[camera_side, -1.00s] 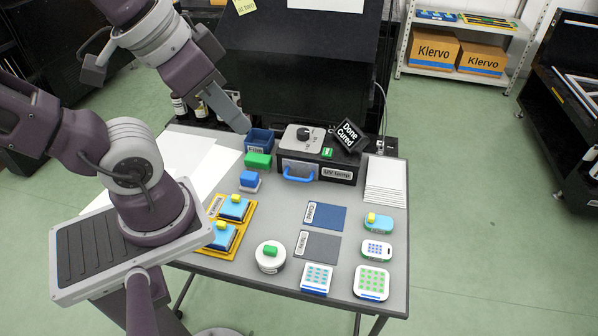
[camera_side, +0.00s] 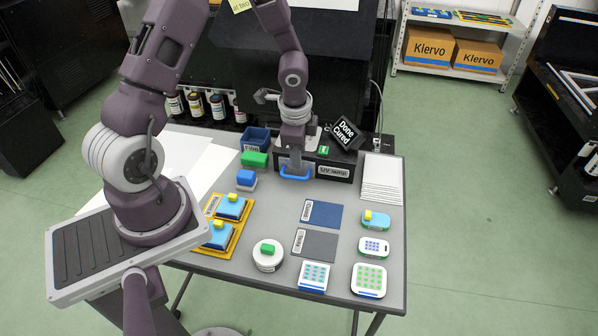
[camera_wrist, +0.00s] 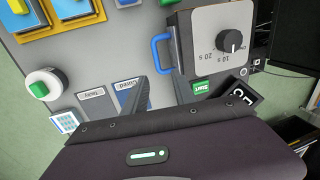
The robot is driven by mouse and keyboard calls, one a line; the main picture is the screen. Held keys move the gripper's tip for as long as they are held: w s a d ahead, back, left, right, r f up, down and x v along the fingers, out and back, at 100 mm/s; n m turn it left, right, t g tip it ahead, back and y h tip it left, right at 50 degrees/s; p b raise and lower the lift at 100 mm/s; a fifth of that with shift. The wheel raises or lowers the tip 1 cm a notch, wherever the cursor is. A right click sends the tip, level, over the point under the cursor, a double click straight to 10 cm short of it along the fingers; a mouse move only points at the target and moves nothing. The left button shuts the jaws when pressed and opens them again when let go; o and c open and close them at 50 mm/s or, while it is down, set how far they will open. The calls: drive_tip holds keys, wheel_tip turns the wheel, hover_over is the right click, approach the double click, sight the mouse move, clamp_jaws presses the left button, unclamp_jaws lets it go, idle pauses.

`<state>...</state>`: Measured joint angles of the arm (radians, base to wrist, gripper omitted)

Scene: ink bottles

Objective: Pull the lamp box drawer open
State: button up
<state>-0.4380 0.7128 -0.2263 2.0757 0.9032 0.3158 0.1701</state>
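The lamp box (camera_side: 347,162) is a dark box with a "UV lamp" label at the back of the table; the wrist view shows its grey top (camera_wrist: 222,30) with a dial. Its drawer has a blue loop handle (camera_side: 297,177), also seen in the wrist view (camera_wrist: 155,52). The drawer looks closed, though my gripper hides part of its front. My gripper (camera_side: 294,169) points down just above or at the handle. In the wrist view its two fingers (camera_wrist: 161,85) are apart, with the handle beyond their tips. I cannot tell whether they touch it.
A "Done Cured" sign (camera_side: 346,134) stands on the lamp box's right. A dark blue bin (camera_side: 256,137), a green block (camera_side: 254,159) and a blue block (camera_side: 246,178) are left of it. Blue (camera_side: 323,213) and grey (camera_side: 316,245) mats lie in front. Table between handle and mats is clear.

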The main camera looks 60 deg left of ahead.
sight(299, 179)
drive_tip(key=f, duration=0.8)
drive_tip(key=shift+w+a, duration=0.4)
drive_tip(key=shift+r, duration=0.1)
drive_tip(key=shift+c, duration=0.2)
clamp_jaws()
idle(0.5)
